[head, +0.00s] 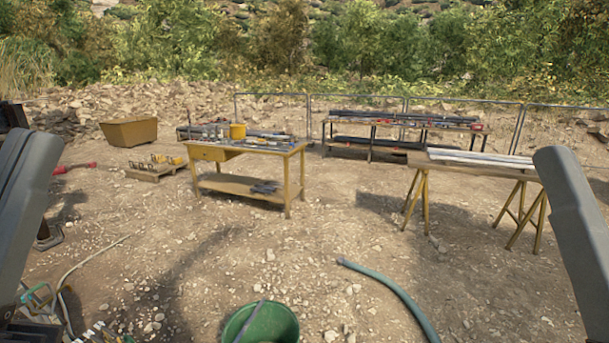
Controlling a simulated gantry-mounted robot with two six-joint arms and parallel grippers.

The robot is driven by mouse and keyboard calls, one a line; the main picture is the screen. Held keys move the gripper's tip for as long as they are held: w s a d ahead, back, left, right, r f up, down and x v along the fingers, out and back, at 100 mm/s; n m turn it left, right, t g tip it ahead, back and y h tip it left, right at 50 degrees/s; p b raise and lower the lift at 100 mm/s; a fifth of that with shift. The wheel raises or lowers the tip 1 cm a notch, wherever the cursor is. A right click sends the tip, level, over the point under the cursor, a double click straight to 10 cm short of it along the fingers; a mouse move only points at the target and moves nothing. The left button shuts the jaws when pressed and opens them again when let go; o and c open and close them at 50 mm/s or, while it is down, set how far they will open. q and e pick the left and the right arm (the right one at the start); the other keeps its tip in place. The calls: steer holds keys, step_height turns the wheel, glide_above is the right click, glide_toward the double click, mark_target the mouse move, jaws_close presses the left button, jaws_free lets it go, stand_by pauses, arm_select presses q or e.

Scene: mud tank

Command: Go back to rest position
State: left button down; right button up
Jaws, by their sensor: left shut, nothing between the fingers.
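My left gripper (48,238) shows partly at the left edge, behind the grey link of my left arm. It is shut and empty, low over the dirt ground. Part of it is hidden by the arm link. My right arm shows only as a grey link at the right edge, and its gripper is out of view. Neither arm touches any object that I can see.
A green bucket (262,324) stands at the bottom centre, with a hose (392,288) to its right. A yellow workbench (238,185) with tools and a trestle table (470,163) stand farther off. Cables and tools lie at the lower left. The middle ground is clear.

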arm_select(q)
step_height(320, 180, up, 33)
steer(key=s+a+n+y+p, duration=0.1)
steer(key=n+p, duration=0.4)
steer(key=p, duration=2.8)
steer(key=shift+p, duration=0.3)
